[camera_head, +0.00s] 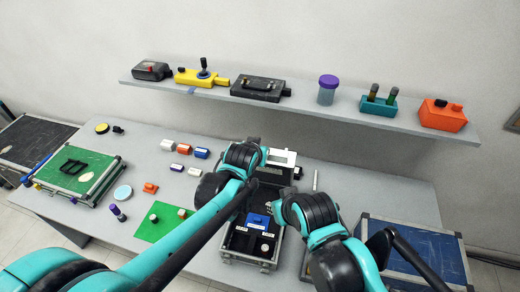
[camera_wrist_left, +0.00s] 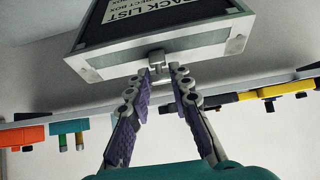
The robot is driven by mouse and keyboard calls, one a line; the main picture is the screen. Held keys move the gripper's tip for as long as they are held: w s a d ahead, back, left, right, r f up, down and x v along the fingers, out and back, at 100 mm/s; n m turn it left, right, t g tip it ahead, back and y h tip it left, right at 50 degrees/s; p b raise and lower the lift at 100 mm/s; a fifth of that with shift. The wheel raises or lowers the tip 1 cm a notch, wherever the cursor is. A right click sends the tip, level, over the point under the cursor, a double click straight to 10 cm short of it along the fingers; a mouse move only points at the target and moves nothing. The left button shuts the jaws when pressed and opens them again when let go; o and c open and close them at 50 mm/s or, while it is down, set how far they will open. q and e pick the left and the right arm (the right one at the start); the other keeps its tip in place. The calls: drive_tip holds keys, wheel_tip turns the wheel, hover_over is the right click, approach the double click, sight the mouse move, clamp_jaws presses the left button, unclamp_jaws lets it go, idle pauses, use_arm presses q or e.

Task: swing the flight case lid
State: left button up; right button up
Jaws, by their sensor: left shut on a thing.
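The flight case (camera_head: 248,260) stands on the table at the front centre, with a blue block and white-labelled parts inside it. Its lid (camera_head: 284,174) stands raised at the back of the case. My left gripper (camera_wrist_left: 160,78) is shut on the small metal catch (camera_wrist_left: 158,62) at the lid's edge. In the head view my left arm covers part of the lid. My right gripper (camera_head: 284,205) is beside the case on the right; its fingers are not clear.
A green-topped case (camera_head: 110,158) is on the table at left, and a blue case (camera_head: 440,250) is at right. A wall shelf (camera_head: 310,112) behind holds several boxes and a purple-capped jar (camera_head: 327,92). Small blocks and a green mat (camera_head: 150,232) lie left of the flight case.

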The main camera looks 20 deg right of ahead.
use_arm(q)
drive_tip(key=s+a+f+b, duration=0.1)
drive_tip(key=s+a+f, duration=0.2)
drive_tip(key=s, duration=0.2)
drive_tip(key=shift+s+a, duration=0.2)
drive_tip(key=shift+s, duration=0.1)
idle(0.4)
drive_tip(key=s+a+f+b, duration=0.5)
drive_tip(key=s+f, duration=0.2)
drive_tip(key=s, duration=0.1)
drive_tip(key=shift+f, duration=0.15)
idle(0.6)
drive_tip(key=s+a+f+b, duration=0.3)
drive_tip(key=s+f+b, duration=0.2)
drive_tip(key=f+b, duration=0.2)
drive_tip(key=shift+s+a+f, duration=0.25)
drive_tip(key=shift+s+f, duration=0.1)
drive_tip(key=shift+f, duration=1.05)
